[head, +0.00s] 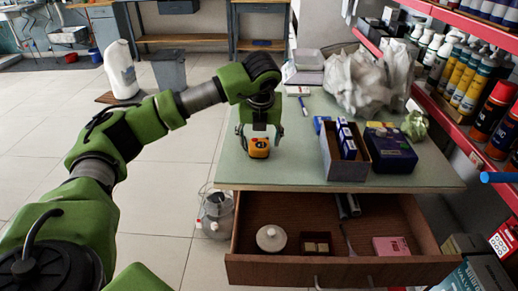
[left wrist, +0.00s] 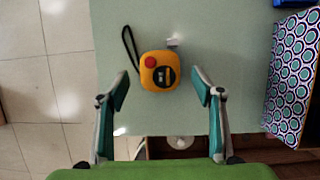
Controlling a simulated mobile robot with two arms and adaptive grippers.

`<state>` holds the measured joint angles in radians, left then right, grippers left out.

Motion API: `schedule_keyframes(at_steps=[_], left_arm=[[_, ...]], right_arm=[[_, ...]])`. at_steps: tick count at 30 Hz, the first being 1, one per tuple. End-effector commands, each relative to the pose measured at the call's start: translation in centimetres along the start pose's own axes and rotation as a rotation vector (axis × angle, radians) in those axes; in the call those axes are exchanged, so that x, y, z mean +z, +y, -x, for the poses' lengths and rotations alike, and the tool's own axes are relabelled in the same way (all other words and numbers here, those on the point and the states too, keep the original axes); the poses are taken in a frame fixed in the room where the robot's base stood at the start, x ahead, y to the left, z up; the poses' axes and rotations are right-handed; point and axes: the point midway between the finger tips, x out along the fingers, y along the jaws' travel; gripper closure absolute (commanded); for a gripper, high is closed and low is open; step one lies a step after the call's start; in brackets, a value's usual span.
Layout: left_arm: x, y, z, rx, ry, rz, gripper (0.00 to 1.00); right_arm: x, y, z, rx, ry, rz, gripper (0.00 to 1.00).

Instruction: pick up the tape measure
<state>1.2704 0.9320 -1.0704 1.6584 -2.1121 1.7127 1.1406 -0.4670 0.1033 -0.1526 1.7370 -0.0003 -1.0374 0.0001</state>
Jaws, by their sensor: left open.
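The tape measure (head: 259,148) is yellow-orange and black and lies near the left edge of the green tabletop (head: 300,190). In the left wrist view the tape measure (left wrist: 160,71) shows a red button, a dark label and a black wrist strap, with its small metal tip at the upper right. My left gripper (head: 259,137) points down right over it in the head view. In the left wrist view my left gripper (left wrist: 162,84) is open, its fingers apart on either side of the tape's near end, with no contact visible. My right gripper is not in view.
An open box (head: 345,160) with small blue packs and a dark box (head: 390,150) stand to the right. A crumpled plastic bag (head: 365,80) lies behind. Below, an open drawer (head: 340,271) holds a round white object and small boxes. Shelves of bottles line the right.

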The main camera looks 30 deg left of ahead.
Motion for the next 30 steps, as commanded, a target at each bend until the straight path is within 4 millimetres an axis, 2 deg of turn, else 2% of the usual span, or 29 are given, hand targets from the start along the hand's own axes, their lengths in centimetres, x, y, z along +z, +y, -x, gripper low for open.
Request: schedule_keyframes(at_steps=[4,12,13,18,19,30], left_arm=[[-0.1,0.0,-1.9,0.001,0.001,0.000,0.39],[0.0,0.0,-2.2,-0.001,-0.001,-0.001,0.39],[0.0,0.0,-2.2,-0.001,-0.001,-0.001,0.42],[0.0,0.0,-2.2,-0.001,-0.001,-0.001,0.86],[0.0,0.0,-2.2,-0.001,-0.001,0.000,0.90],[0.3,0.0,-1.7,-0.002,-0.003,0.000,0.90]], right_arm=[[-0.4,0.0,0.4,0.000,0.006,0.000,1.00],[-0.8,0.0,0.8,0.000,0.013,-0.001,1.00],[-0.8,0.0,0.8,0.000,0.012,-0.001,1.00],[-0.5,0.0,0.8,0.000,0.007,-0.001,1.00],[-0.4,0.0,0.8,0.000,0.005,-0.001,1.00],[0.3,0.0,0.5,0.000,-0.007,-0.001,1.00]])
